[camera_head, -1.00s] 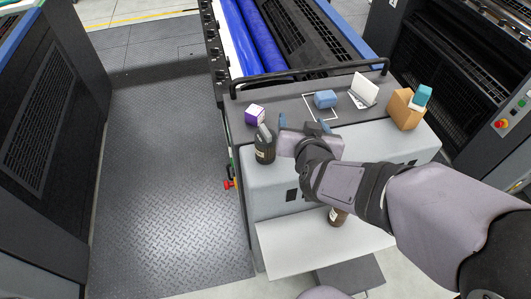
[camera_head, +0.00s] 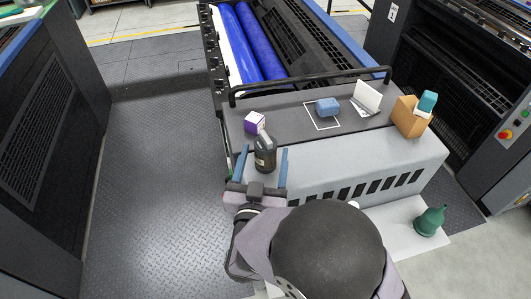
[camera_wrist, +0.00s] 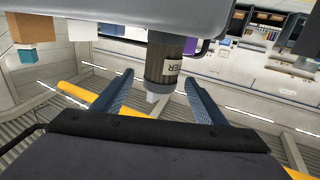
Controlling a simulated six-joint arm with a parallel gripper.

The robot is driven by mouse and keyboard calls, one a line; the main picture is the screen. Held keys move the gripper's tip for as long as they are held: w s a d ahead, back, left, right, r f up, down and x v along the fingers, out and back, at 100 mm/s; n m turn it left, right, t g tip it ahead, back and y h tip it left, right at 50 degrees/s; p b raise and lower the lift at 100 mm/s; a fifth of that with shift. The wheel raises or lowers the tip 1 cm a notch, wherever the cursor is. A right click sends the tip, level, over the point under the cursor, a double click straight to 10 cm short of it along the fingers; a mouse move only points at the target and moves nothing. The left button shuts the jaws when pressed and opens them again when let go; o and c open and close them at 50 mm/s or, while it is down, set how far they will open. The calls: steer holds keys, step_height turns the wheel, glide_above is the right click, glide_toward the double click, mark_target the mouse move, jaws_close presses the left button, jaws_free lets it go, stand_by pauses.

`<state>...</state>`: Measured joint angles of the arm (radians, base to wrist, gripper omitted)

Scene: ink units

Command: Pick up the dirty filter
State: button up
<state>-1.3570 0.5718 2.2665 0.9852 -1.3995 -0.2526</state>
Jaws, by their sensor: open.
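The dark cylindrical filter (camera_head: 265,155) with a grey top stands upright at the front left corner of the machine's top. My gripper (camera_head: 262,163) is open in front of the filter, one blue finger on each side. The wrist view also shows my gripper (camera_wrist: 159,84) with the filter between its fingers and gaps beside it. I see no clear contact.
A purple-and-white box (camera_head: 255,122) stands just behind the filter. A black rail (camera_head: 310,82) runs behind.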

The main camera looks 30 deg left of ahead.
mark_target(265, 156)
steer(key=shift+f, duration=0.25)
steer(key=shift+p+x, duration=0.85)
steer(key=shift+x, duration=0.65)
steer(key=shift+p+x, duration=1.1)
steer(key=shift+x, duration=1.1)
steer(key=shift+a+f, duration=0.1)
steer(key=c, duration=1.2)
